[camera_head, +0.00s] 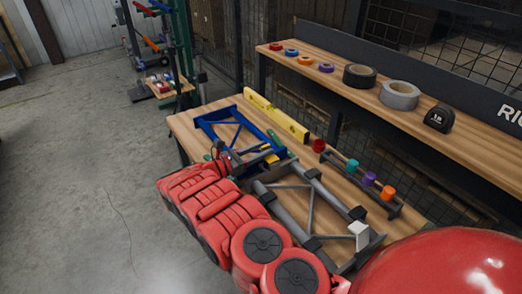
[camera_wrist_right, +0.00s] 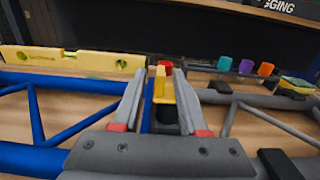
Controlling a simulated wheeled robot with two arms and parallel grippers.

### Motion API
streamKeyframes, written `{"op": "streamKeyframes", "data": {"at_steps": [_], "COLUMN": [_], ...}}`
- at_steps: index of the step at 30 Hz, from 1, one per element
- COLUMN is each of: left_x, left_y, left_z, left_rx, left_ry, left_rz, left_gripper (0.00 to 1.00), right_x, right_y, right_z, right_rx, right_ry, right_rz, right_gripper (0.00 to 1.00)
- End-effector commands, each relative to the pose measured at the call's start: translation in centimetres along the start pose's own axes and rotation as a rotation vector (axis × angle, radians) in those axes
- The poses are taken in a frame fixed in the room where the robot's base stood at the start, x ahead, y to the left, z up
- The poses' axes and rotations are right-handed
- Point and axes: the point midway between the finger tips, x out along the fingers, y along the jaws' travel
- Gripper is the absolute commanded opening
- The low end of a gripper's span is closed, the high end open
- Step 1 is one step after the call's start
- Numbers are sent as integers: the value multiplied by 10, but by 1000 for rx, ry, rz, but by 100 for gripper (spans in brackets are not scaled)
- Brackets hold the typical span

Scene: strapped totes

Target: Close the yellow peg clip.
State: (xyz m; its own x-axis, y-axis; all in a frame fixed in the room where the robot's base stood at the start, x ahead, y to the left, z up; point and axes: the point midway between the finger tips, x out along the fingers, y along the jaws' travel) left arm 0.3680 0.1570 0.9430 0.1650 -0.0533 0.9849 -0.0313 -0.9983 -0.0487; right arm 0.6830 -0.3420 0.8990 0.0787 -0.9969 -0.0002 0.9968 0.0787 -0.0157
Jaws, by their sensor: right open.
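The yellow peg clip (camera_wrist_right: 160,85) stands upright between the two fingers of my right gripper (camera_wrist_right: 160,100) in the right wrist view, beside the blue frame's right end. A yellow part leans to its right, and a dark base shows below it. The fingers stand apart on either side of the clip; I cannot tell whether either touches it. In the head view the clip (camera_head: 272,157) is a small yellow spot just ahead of my right gripper (camera_head: 264,154), which partly hides the area. My left gripper is not in view.
The blue frame (camera_head: 203,121) and grey frame (camera_head: 310,208) lie on the wooden bench. A yellow level (camera_head: 277,115) lies behind them. A rack with coloured pieces (camera_head: 369,180) is at the right. A shelf (camera_head: 430,130) with tape rolls runs behind.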

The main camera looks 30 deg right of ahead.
Motion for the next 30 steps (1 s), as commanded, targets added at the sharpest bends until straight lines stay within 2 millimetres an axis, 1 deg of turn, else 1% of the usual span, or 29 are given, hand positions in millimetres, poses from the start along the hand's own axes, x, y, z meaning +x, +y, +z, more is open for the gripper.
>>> {"op": "streamKeyframes", "data": {"at_steps": [5,8,11,18,21,23,25,30], "left_x": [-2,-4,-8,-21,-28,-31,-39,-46], "left_y": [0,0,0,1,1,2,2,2], "left_z": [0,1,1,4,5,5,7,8], "left_rx": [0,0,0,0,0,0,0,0], "left_ry": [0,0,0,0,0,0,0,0], "left_rz": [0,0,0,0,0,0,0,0], "left_gripper": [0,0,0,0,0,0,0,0], "right_x": [-7,-21,-44,-111,-134,-144,-156,-170], "right_y": [0,0,1,1,1,0,0,1], "right_z": [0,-1,-2,-4,-5,-5,-7,-3], "right_rx": [1,2,1,4,3,3,2,2], "right_ry": [-1,-2,0,0,1,1,2,3], "right_rz": [0,0,4,2,5,2,3,2], "right_gripper": [42,42,42,42,42,42,42,42]}}
